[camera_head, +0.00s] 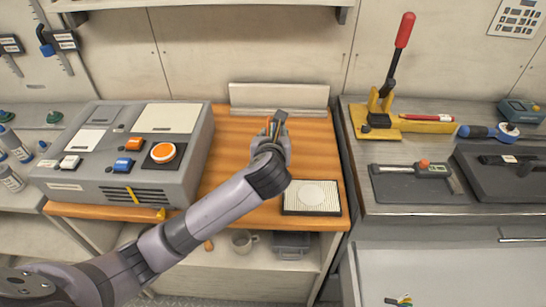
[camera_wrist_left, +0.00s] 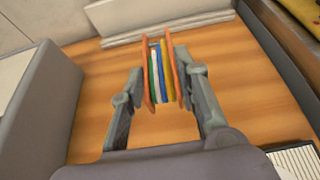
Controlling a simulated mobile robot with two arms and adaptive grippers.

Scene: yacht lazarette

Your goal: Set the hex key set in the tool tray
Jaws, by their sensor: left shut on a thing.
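The hex key set (camera_wrist_left: 160,75) shows in the left wrist view as a bundle of orange, green, blue and yellow strips between orange outer plates. My left gripper (camera_wrist_left: 160,85) is shut on it, with one finger on each side. In the head view this gripper (camera_head: 276,128) is over the back part of the orange wooden bench top, and the set is mostly hidden there. A long pale tray-like piece (camera_head: 280,97) lies at the back of the bench, just beyond the gripper; it also shows in the left wrist view (camera_wrist_left: 160,22). My right gripper is out of view.
A grey control box (camera_head: 130,150) stands left of the gripper. A ribbed pad with a pale disc (camera_head: 312,197) lies at the bench's front right. The right counter holds a red-handled press (camera_head: 385,95) and a dark mat with a caliper (camera_head: 415,190). Bare wood surrounds the gripper.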

